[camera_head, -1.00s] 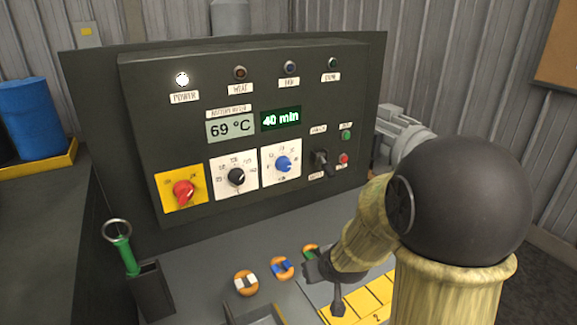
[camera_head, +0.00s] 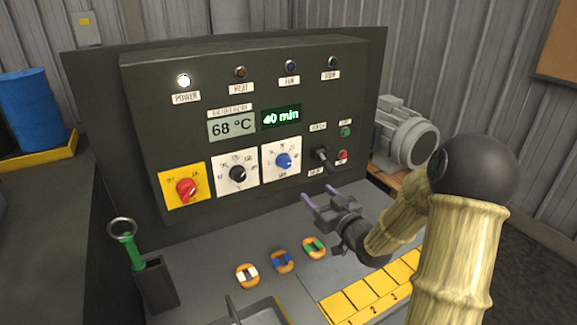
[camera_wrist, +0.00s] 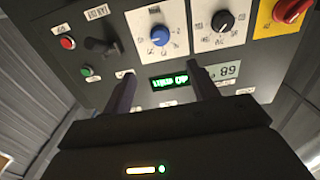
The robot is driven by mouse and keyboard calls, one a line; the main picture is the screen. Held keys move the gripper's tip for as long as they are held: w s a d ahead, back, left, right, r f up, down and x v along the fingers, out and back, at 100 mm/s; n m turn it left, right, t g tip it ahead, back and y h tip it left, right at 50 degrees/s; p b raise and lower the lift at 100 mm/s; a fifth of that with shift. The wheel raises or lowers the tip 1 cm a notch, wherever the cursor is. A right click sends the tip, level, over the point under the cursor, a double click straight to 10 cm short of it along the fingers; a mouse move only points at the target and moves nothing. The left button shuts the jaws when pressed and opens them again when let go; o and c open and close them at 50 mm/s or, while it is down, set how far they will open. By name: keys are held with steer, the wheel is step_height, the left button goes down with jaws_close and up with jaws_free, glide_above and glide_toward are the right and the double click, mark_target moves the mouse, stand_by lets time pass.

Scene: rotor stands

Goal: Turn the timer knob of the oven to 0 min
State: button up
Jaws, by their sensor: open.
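The oven's control panel (camera_head: 300,110) stands upright at the back of the bench. The blue knob (camera_head: 284,160) sits on a white dial plate below the green display (camera_head: 282,117), which reads 40 min. The blue knob also shows in the wrist view (camera_wrist: 160,36), with the display (camera_wrist: 169,82) upside down. My gripper (camera_head: 318,197) is open and empty, in front of the panel, low and to the right of the blue knob and apart from it. In the wrist view its two fingers (camera_wrist: 163,88) point at the panel, on either side of the display.
A black knob (camera_head: 238,174) and a red knob (camera_head: 186,188) sit left of the blue one. A black lever switch (camera_head: 322,158) juts out to its right. Several round coloured pieces (camera_head: 282,262) and a holder (camera_head: 154,287) with a green-handled tool (camera_head: 125,245) are on the bench.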

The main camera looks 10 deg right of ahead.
mark_target(287, 164)
steer(key=p+x, duration=0.3)
steer(key=x, duration=0.5)
steer(key=p+x, duration=0.3)
steer(key=x, duration=0.5)
steer(key=shift+a, duration=0.25)
steer(key=shift+w+f, duration=0.1)
steer(key=shift+w, duration=0.5)
steer(key=shift+d, duration=0.1)
steer(key=c, duration=0.9)
steer(key=shift+c, duration=0.5)
